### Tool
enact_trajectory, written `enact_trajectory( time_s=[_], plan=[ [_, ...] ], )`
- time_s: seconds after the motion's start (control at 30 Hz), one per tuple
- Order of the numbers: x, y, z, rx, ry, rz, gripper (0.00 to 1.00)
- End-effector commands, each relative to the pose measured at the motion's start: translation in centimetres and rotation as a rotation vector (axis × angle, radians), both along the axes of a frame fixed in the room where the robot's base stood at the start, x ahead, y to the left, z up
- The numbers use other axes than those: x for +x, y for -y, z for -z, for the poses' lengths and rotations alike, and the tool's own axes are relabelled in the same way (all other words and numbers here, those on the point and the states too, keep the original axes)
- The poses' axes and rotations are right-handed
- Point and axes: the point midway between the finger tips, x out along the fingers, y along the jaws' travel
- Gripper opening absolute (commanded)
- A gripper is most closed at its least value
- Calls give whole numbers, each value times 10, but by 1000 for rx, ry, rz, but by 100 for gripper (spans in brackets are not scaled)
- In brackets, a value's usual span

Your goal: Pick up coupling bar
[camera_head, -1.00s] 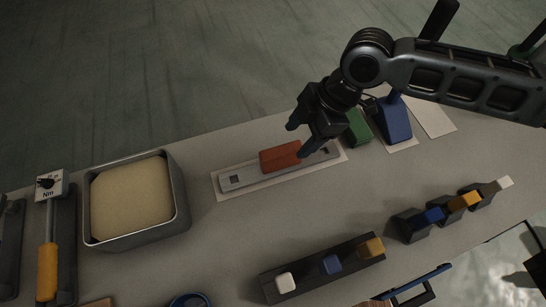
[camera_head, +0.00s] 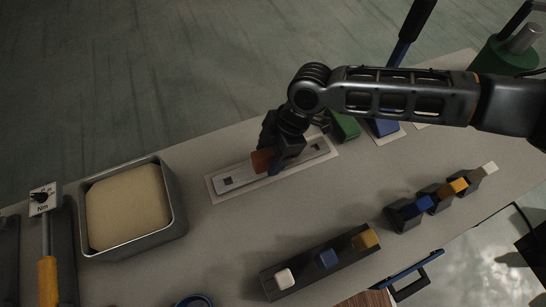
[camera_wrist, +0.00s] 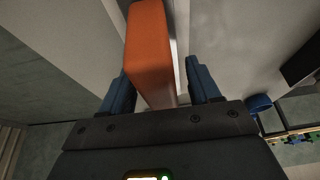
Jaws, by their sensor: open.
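The coupling bar (camera_head: 235,181) is a flat grey metal bar with a square hole near its left end and an orange-red grip block (camera_head: 262,161) on its middle. It lies on a pale mat on the bench. My gripper (camera_head: 277,164) is over the grip block and hides part of it in the head view. In the wrist view the orange block (camera_wrist: 149,50) runs between the two blue fingers of my gripper (camera_wrist: 160,92), which stand open on either side. A gap shows on the right; contact on the left is hard to tell.
A metal tray with a beige filling (camera_head: 128,205) stands to the left. A green block (camera_head: 345,126) and a blue one (camera_head: 383,127) stand close behind to the right. A dark rack with white, blue and yellow blocks (camera_head: 322,265) is in front. Bare bench lies between.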

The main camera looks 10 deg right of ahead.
Motion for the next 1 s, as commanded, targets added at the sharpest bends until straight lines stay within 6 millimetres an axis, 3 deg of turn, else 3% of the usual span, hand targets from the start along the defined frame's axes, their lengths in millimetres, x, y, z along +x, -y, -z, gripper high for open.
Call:
enact_trajectory(
  time_s=[0.87,1.0],
  plan=[
    [0,0,5,-1,0,0,62],
    [0,1,5,-1,0,0,50]
  ],
)
